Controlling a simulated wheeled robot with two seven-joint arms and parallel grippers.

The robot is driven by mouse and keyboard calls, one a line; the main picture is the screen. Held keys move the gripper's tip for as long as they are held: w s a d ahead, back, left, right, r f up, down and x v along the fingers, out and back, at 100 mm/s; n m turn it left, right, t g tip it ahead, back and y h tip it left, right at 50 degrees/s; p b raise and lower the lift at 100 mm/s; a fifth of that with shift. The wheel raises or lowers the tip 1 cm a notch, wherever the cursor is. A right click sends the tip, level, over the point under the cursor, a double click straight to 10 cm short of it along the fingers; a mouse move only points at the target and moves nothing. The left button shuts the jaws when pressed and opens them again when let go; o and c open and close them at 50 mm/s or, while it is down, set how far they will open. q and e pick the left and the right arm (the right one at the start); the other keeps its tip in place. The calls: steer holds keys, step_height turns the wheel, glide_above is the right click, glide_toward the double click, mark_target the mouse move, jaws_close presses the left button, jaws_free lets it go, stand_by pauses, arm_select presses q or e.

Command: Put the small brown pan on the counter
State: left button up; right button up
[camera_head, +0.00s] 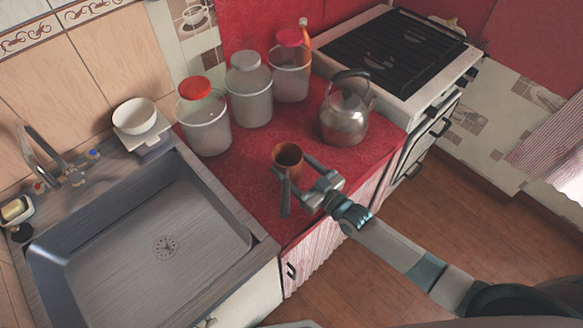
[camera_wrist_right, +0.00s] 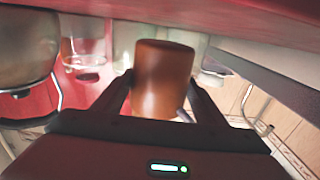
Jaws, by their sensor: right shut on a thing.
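The small brown pan (camera_head: 287,156) is over the red counter, in front of the lidded jars and left of the kettle. My right gripper (camera_head: 293,172) is shut on it, with the arm coming in from the lower right. In the right wrist view the pan (camera_wrist_right: 163,78) sits between the two dark fingers (camera_wrist_right: 163,84). A thin grey part, perhaps its handle, shows below it there. I cannot tell whether the pan touches the red counter (camera_head: 235,178). My left gripper is not in view.
Several lidded jars (camera_head: 249,92) stand at the counter's back. A metal kettle (camera_head: 344,118) stands at its right, beside the stove (camera_head: 387,52). The sink (camera_head: 150,235) is on the left, with a white bowl (camera_head: 134,116) behind it. The counter's left middle part is clear.

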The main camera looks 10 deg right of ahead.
steer(key=shift+f, duration=0.95)
steer(key=shift+f, duration=0.2)
steer(key=o, duration=1.5)
steer(key=shift+o, duration=0.2)
steer(key=shift+s+d+r, duration=0.1)
steer(key=b+v, duration=0.2)
steer(key=v, duration=0.9)
steer(key=shift+s+d+b, duration=0.25)
steer(key=shift+s+b, duration=0.05)
